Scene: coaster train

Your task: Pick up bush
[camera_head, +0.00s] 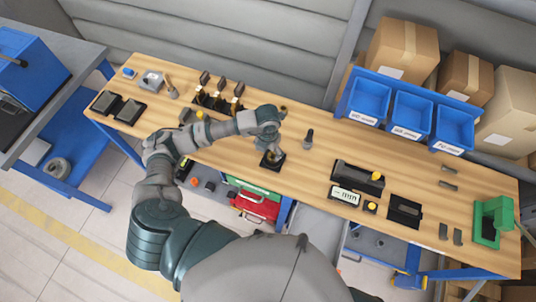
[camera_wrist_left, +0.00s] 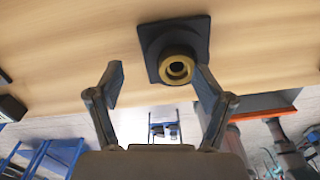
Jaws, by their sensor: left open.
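The bush, a brass-coloured ring (camera_wrist_left: 179,69), sits on a dark square base (camera_wrist_left: 157,42) on the wooden table in the left wrist view. The base also shows in the head view (camera_head: 266,164), just below my left gripper (camera_head: 271,147); the bush itself is too small there to tell clearly. In the left wrist view my left gripper (camera_wrist_left: 160,82) is open, with nothing held. The bush shows near its right finger, and I cannot tell whether they touch. My right gripper is not in view.
A dark upright part (camera_head: 309,138) stands right of the gripper. Black fixtures (camera_head: 357,178) lie farther right, near a green press (camera_head: 492,219). Blue bins (camera_head: 411,114) and cardboard boxes (camera_head: 402,50) are at the back. Several dark parts on a stand (camera_head: 218,97) are to the left.

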